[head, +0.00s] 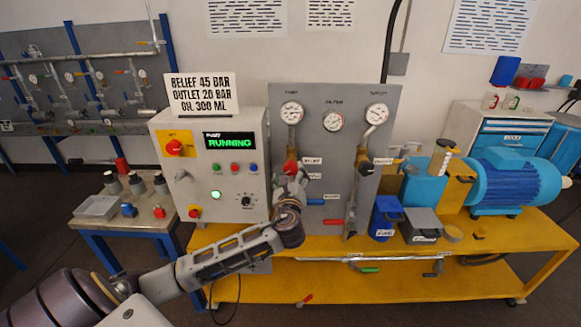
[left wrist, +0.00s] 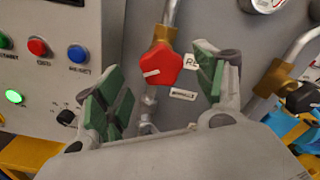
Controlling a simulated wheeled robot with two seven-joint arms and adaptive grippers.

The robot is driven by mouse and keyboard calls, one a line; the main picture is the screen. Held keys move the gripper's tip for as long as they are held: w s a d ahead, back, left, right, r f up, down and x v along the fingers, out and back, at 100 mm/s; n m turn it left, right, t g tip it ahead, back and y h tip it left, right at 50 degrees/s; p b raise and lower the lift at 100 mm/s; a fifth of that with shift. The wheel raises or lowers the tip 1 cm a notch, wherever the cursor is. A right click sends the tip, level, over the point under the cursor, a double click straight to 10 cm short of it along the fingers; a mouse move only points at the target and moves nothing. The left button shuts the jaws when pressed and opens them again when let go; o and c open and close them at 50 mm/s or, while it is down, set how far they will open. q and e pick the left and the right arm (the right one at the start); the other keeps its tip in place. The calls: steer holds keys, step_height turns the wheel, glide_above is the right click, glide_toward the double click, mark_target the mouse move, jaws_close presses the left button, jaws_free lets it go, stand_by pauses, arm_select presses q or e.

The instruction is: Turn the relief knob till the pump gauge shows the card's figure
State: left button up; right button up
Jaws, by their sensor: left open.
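The white card (head: 202,93) on top of the grey control box reads RELIEF 45 BAR, OUTLET 20 BAR, OIL 300 ML. The pump gauge (head: 291,113) is at the panel's upper left; its needle is too small to read. The red relief knob (left wrist: 160,66) has a white mark and sits on a brass fitting below that gauge. In the head view the knob (head: 290,167) is partly covered by my left gripper (head: 290,184). In the left wrist view my left gripper's green-padded fingers are open, either side of the knob in the picture, with no contact visible.
The control box (head: 160,190) shows a green RUNNING display (head: 231,141). A second knob (head: 366,167) is to the right below the outlet gauge (head: 377,114). A red-handled lever (head: 333,222) is lower on the panel. A blue motor (head: 515,180) stands at the right.

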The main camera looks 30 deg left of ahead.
mark_target(290, 169)
arm_select(q)
steer(key=shift+p+x, duration=0.35)
steer(key=shift+x, duration=2.3)
steer(key=c, duration=1)
steer(key=shift+n, duration=0.3)
steer(key=shift+n+b, duration=0.4)
steer(key=shift+n, duration=0.6)
steer(key=shift+a, duration=0.1)
steer(key=o, duration=1)
